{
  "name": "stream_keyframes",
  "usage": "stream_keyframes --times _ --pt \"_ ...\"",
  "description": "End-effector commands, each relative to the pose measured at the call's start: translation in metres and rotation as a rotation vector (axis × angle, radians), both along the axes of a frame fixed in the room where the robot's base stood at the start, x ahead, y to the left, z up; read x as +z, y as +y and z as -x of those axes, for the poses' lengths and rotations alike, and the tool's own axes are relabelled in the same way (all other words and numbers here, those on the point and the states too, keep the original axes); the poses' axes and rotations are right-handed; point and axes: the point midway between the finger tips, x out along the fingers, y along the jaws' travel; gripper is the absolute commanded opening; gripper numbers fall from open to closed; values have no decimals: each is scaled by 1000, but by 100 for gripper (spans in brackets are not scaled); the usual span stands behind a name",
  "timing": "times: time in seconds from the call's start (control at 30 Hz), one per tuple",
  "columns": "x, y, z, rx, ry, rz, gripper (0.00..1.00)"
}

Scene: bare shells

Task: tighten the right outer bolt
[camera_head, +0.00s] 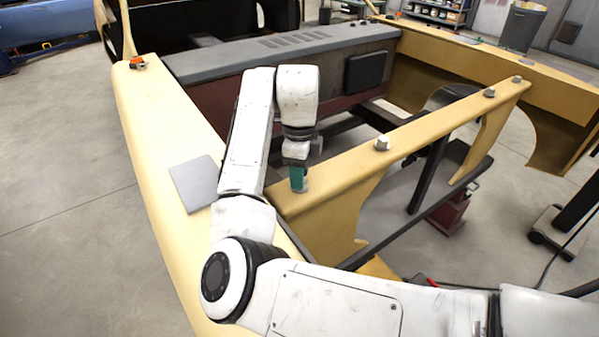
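A yellow crossbeam (430,120) runs from the lower left to the upper right of the head view. Grey bolt heads stand along its top: one near the middle (382,143), one further right (490,93) and one at the far right end (517,79). My gripper (299,185) points down at the beam's near left end, with teal parts at its tip. The tip is at or just above the beam's top, and a small grey piece shows beside it. I cannot tell whether the fingers are closed on a bolt there.
A yellow side rail (150,120) runs along the left, with a flat grey plate (195,183) and a small orange item (137,62) on it. A grey-topped panel (290,50) stands behind my arm. A red jack (447,215) sits under the beam. Open floor lies at left.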

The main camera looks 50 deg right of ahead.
Motion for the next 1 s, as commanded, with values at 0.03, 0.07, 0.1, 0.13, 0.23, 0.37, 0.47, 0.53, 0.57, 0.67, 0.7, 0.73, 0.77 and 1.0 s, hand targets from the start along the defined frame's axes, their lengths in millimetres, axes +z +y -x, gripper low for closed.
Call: stream_keyframes --times 0.03,0.07,0.1,0.13,0.23,0.37,0.47,0.53,0.57,0.67,0.7,0.73,0.77,1.0 --pt "2 0 -1 1 -3 2 41" --pt "1 0 -1 1 -3 1 44" --pt "1 0 0 1 -1 0 48" --pt "1 0 0 0 -1 0 51" --pt "0 0 0 0 0 -1 60" --pt "-1 0 0 0 2 -1 61" --pt "0 0 1 0 2 -1 61" --pt "2 0 1 0 2 -1 61" --pt "4 0 0 0 2 -1 61" --pt "16 0 0 -1 -1 -2 61" --pt "22 0 0 -2 -2 -1 61" --pt "28 0 0 -2 -1 -2 61" --pt "34 0 -1 -1 -3 -3 61" --pt "79 0 -1 0 -3 -3 61"
